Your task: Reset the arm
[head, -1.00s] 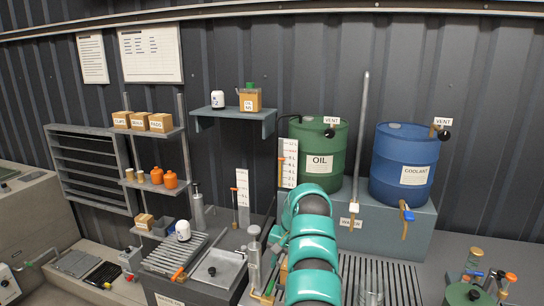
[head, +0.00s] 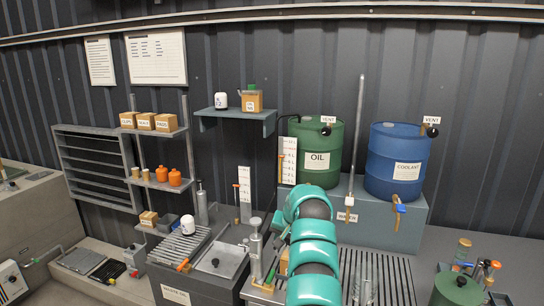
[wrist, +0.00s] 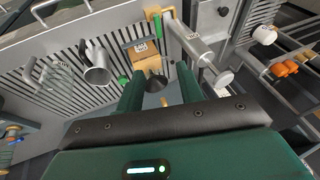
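My teal and black arm (head: 313,250) reaches forward over the slatted bench in the head view. My gripper is hidden behind the arm there. In the wrist view my gripper (wrist: 160,76) shows two dark green fingers standing apart. A small dark rounded thing (wrist: 155,84) shows in the gap, and I see no contact with either finger. A tan labelled box (wrist: 145,50) lies beyond the fingertips.
Beside the box stand a grey metal cylinder (wrist: 190,42), a metal cup (wrist: 97,65) and a clear glass vessel (wrist: 58,78). The oil drum (head: 319,152) and coolant drum (head: 396,161) stand behind the arm. A waste bin (head: 195,270) is to the left.

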